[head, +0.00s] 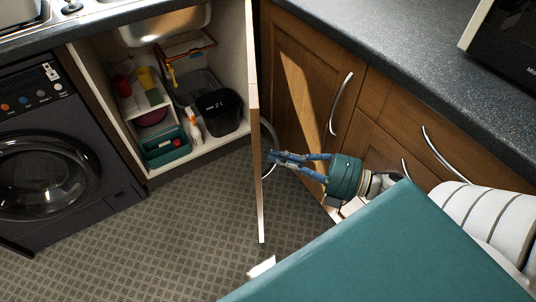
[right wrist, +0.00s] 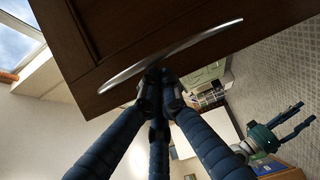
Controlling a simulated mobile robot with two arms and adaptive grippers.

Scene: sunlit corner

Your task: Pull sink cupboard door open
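The sink cupboard door (head: 255,135) stands swung wide open and shows nearly edge-on in the head view. Its curved metal handle (head: 272,140) is on the door's right side. In the right wrist view the dark brown door (right wrist: 110,35) and the handle (right wrist: 190,45) are close. My right gripper (head: 273,157) is at this handle, its blue fingers drawn together on it; the fingertips (right wrist: 160,78) meet at the bar, and the exact contact is partly hidden. My left gripper (right wrist: 300,118) shows only in the right wrist view, fingers apart and empty.
The open sink cupboard holds a black bucket (head: 218,112), a teal caddy (head: 166,148) and a spray bottle (head: 193,125). A dark washing machine (head: 55,150) stands left. Wooden cupboards (head: 310,85) under a dark worktop (head: 400,50) stand right. The patterned floor (head: 195,220) before the sink is clear.

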